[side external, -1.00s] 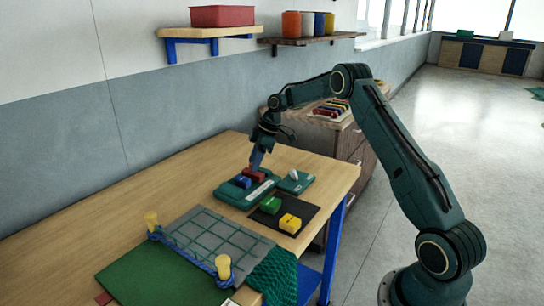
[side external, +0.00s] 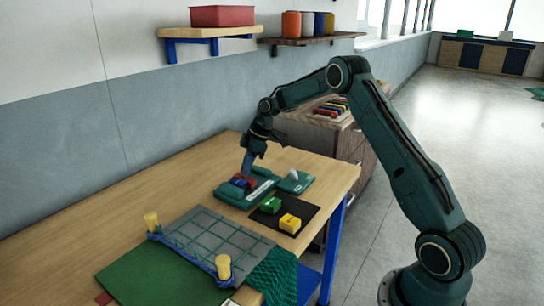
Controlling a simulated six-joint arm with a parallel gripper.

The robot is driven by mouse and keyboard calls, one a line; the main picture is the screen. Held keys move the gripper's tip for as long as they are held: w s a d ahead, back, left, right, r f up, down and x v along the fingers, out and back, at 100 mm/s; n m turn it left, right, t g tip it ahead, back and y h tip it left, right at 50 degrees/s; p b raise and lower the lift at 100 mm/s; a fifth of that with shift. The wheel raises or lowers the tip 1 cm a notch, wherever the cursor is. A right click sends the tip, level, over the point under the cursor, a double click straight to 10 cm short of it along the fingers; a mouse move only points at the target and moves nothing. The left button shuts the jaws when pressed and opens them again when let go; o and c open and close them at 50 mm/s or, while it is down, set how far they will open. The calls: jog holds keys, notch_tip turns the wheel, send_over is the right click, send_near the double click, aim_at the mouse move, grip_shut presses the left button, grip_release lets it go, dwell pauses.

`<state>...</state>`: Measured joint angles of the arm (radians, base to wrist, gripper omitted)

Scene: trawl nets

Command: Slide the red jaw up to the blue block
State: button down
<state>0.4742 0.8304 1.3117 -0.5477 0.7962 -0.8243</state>
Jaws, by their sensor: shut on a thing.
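The red jaw (side external: 251,181) sits on a teal-green base (side external: 232,196), close against the blue block (side external: 239,183). From this view I cannot tell if they touch or a thin gap stays between them. My gripper (side external: 247,172) points down at the red jaw from above and is shut on it. Its fingers hide part of the jaw's top. A white strip (side external: 260,188) lies along the base to the right of the jaw.
A teal plate with a white lever (side external: 294,177) lies right of the base. A dark mat (side external: 271,222) in front bears a green block (side external: 271,205) and a yellow block (side external: 290,223). A grey grid board (side external: 215,236) with yellow posts and blue rope lies nearer. The left tabletop is clear.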

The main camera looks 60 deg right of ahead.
jog(key=shift+a, duration=0.5)
jog(key=c, duration=1.2)
grip_release()
jog(key=shift+d+r, duration=0.1)
jog(key=shift+r, duration=0.05)
jog(key=v, duration=1.3)
jog(key=shift+r, duration=0.25)
jog(key=shift+s, duration=0.1)
